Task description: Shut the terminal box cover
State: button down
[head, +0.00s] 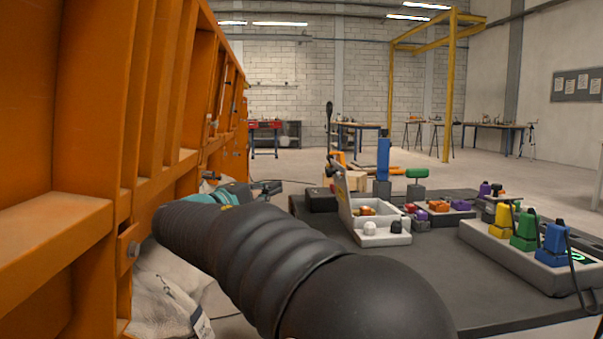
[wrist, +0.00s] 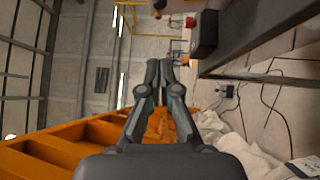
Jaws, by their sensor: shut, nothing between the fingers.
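The terminal box (head: 384,238) is a light grey box on the dark platform, right of my arm in the head view. Its cover (head: 345,197) stands raised, leaning a little at the left edge of the box, so the box is open. Orange and white parts show inside. My gripper (head: 268,187) is left of the cover and apart from it, partly hidden behind my arm. In the wrist view my gripper (wrist: 166,72) has its fingers together with nothing between them. I cannot make out the terminal box in the wrist view.
The dark platform (head: 450,290) carries a grey tray (head: 500,245) with yellow, green and blue plugs, a blue post (head: 383,160) and several small parts. A tall orange frame (head: 95,130) stands close on the left, with white sacks (head: 165,285) below. A black box (wrist: 204,38) shows in the wrist view.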

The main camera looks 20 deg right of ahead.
jog(key=s+d+x, duration=0.1)
jog(key=s+x, duration=0.1)
jog(key=x, duration=1.1)
jog(key=shift+r, duration=0.15)
jog(key=shift+s+d+r, duration=0.1)
jog(key=shift+s+d, duration=0.05)
